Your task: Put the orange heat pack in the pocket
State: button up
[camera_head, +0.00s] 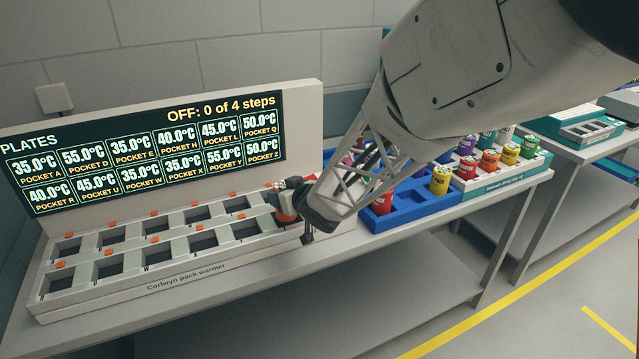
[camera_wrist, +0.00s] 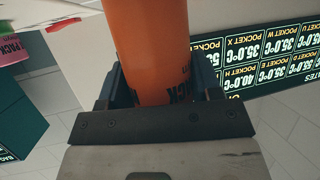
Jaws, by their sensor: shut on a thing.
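My gripper (camera_head: 300,203) is shut on the orange heat pack (camera_head: 286,215), at the right end of the pack warmer (camera_head: 185,277). In the wrist view the orange pack (camera_wrist: 150,40) stands between the two dark fingers, with dark print on its side. The warmer has two rows of square pockets with orange tabs; the visible ones, such as the right one of the front row (camera_head: 245,228), look empty. My gripper and the pack hide the warmer's far right end. I cannot tell whether the pack's lower end touches the warmer.
The lit display (camera_head: 150,150) behind the pockets lists temperatures and pocket letters and reads "OFF: 0 of 4 steps". A blue tray (camera_head: 410,212) with coloured packs stands right of the warmer. Beyond it is a white and teal rack (camera_head: 505,178) of several coloured packs.

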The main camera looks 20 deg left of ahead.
jog(key=shift+f, duration=1.45)
jog(key=shift+f, duration=0.15)
jog(key=o, duration=1.1)
jog(key=shift+c, duration=0.2)
jog(key=shift+r, duration=0.2)
jog(key=shift+v, duration=0.9)
jog(key=v, duration=1)
jog(key=shift+d, duration=0.15)
